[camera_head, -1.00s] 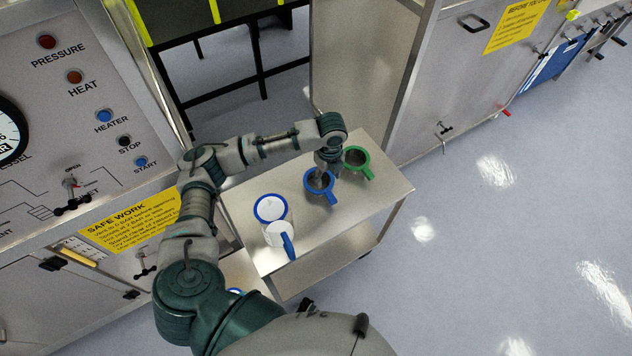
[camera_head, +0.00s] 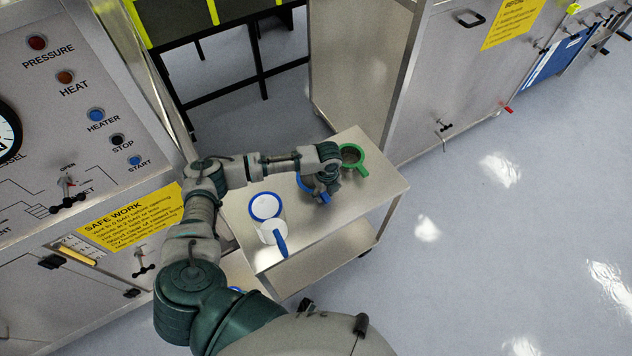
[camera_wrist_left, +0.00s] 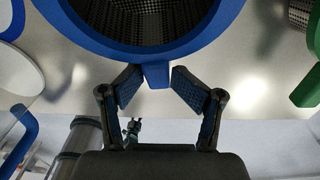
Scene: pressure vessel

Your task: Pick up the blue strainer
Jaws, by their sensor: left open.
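The blue strainer (camera_head: 324,197) sits on the steel cart, partly hidden under my left wrist in the head view. In the left wrist view, its blue rim (camera_wrist_left: 215,22) and dark mesh bowl fill the top, and its short blue handle (camera_wrist_left: 156,76) points toward my gripper. My left gripper (camera_wrist_left: 156,80) is open, with one finger on each side of the handle. I cannot tell whether the fingertips touch it. In the head view, my left gripper (camera_head: 320,186) is over the strainer and mostly hidden by the wrist. My right gripper is not in view.
A green strainer (camera_head: 361,166) stands just beyond the blue one. A blue-rimmed white container (camera_head: 265,206) and a white jug with a blue handle (camera_head: 281,245) stand nearer on the cart (camera_head: 345,215). The control panel (camera_head: 85,55) is at left; floor is clear at right.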

